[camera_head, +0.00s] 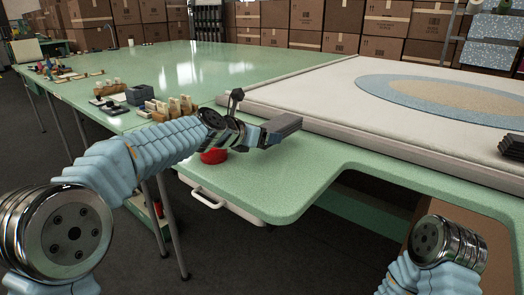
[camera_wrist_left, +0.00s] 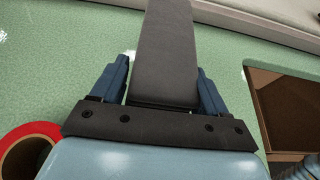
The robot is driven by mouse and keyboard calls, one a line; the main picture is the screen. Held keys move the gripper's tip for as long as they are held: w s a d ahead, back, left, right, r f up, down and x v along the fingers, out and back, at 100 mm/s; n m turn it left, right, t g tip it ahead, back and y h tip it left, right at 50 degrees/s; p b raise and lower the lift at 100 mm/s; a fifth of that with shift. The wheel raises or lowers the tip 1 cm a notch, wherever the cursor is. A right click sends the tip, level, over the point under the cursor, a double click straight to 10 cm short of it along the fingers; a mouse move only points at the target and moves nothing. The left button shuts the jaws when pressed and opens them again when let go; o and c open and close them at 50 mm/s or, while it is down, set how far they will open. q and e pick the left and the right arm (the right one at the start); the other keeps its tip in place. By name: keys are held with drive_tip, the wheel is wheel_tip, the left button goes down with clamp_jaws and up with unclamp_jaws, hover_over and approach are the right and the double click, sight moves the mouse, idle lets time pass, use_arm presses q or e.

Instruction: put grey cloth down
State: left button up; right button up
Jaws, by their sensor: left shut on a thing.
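The grey cloth (camera_wrist_left: 168,50) is a flat, folded-looking grey piece between the fingers of my left gripper (camera_wrist_left: 166,85) in the left wrist view. In the head view the cloth (camera_head: 284,124) sticks out ahead of the left gripper (camera_head: 268,132), above the green table (camera_head: 285,185) and close to the edge of the white tufting frame (camera_head: 330,130). The left gripper is shut on the cloth. Whether the cloth touches the table is unclear. My right gripper is not in view; only part of the right arm shows at the lower right.
A red ring-shaped roll (camera_head: 214,156) sits on the table below my left wrist; it also shows in the left wrist view (camera_wrist_left: 32,132). Wooden blocks (camera_head: 172,106) and small tools stand to the left. A dark stack (camera_head: 512,146) lies on the frame at right. The front table corner is clear.

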sight(262, 156)
use_arm(q)
drive_tip(key=shift+w+f, duration=0.4)
drive_tip(key=shift+f, duration=0.05)
drive_tip(key=f+b, duration=0.2)
drive_tip(key=f, duration=0.1)
drive_tip(key=shift+w+f, duration=0.2)
drive_tip(key=shift+f, duration=0.1)
drive_tip(key=shift+r, duration=0.1)
drive_tip(key=o, duration=1.1)
drive_tip(key=v, duration=1.2)
drive_tip(key=shift+a+p, duration=0.1)
drive_tip(key=shift+p, duration=0.25)
